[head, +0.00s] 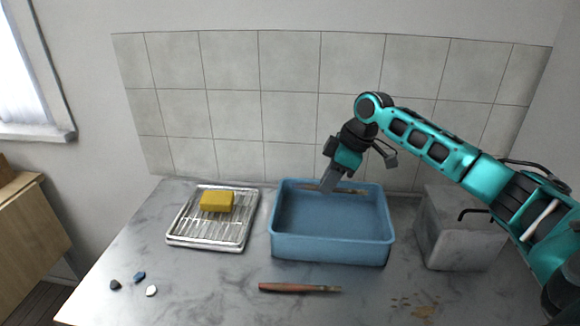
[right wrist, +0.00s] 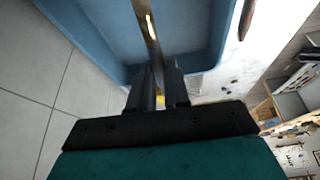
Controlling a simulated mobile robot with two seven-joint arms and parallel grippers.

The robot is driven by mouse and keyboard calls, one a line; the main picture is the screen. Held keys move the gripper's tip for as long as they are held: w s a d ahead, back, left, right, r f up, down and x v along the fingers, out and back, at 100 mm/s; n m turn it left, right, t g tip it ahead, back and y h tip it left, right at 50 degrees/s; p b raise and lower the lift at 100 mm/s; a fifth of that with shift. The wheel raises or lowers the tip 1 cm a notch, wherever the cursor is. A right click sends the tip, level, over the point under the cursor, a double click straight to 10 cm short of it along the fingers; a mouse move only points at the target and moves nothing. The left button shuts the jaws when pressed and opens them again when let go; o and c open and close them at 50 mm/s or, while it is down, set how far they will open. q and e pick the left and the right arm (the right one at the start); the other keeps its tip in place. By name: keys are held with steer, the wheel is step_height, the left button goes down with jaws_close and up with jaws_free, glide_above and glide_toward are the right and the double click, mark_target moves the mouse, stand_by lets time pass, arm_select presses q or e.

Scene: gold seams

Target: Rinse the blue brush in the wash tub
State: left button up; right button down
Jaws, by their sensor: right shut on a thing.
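The wash tub (head: 333,250) is a blue rectangular basin on the marble counter. My right gripper (head: 329,186) points down at the tub's back part and is shut on a thin brush-like tool (right wrist: 148,25). The tool has a tan, shiny shaft and lies roughly level near the back wall; its ends are partly hidden and no blue shows on it. The tub (right wrist: 195,30) also shows beneath it in the right wrist view. Another brush (head: 290,287), with a red-brown handle, lies on the counter in front of the tub. My left gripper is not in view.
A metal rack tray (head: 178,238) with a yellow sponge (head: 216,201) stands left of the tub. A grey block-like container (head: 462,240) stands at right, near my right arm. Small chips (head: 139,277) lie front left, and gold flecks (head: 412,305) front right. Tiled wall behind.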

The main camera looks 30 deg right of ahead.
steer(key=shift+d+f, duration=0.6)
steer(key=shift+f, duration=0.35)
step_height(320, 180, down, 6)
steer(key=shift+f+b, duration=0.2)
steer(key=shift+b, duration=1.05)
step_height(320, 180, down, 2)
steer(key=shift+b, duration=1.05)
steer(key=shift+f+b, duration=0.4)
steer(key=shift+b, duration=0.05)
